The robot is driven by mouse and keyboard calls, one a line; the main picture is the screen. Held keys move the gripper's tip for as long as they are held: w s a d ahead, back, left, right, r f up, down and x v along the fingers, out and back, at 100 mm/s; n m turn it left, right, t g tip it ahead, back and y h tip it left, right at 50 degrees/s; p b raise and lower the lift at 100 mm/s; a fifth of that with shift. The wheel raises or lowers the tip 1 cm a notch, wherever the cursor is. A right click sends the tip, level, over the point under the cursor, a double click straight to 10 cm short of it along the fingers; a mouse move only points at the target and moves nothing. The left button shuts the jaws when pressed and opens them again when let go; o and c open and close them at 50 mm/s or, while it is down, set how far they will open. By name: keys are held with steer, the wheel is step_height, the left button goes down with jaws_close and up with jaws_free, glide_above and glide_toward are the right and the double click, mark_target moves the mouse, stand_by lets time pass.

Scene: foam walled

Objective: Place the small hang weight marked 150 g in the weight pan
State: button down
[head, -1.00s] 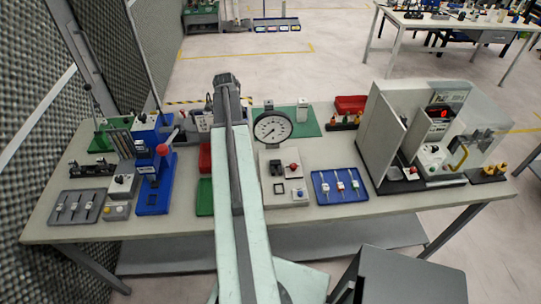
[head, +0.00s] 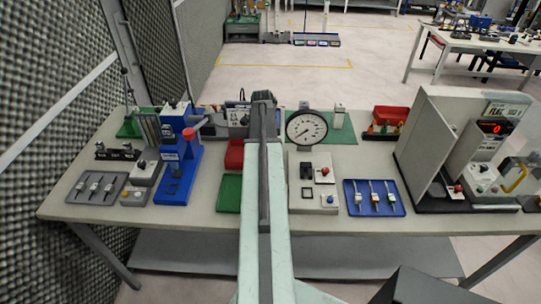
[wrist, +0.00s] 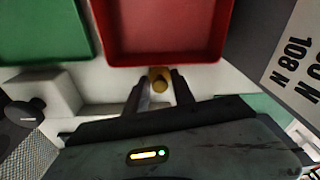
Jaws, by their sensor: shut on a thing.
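My gripper (wrist: 158,92) shows in the wrist view, its two dark fingers closed around a small brass-coloured piece (wrist: 158,76), which looks like the hang weight. Its 150 g mark cannot be read. The piece shows just below the near edge of a red tray (wrist: 160,59) in that view; whether it is above the bench or touching it I cannot tell. In the head view my arm hides the gripper and the piece. I cannot pick out the weight pan with certainty in either view.
The red tray (head: 234,155) and a green tray (head: 229,193) lie left of my arm. A dial gauge (head: 306,128) and a blue tray (head: 374,198) stand to its right. A blue test stand (head: 180,165) is further left. A white balance enclosure (head: 430,140) fills the right end.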

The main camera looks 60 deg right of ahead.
steer(key=shift+f, duration=0.15)
steer(key=c, duration=1.1)
jaws_free()
steer(key=shift+o, duration=0.2)
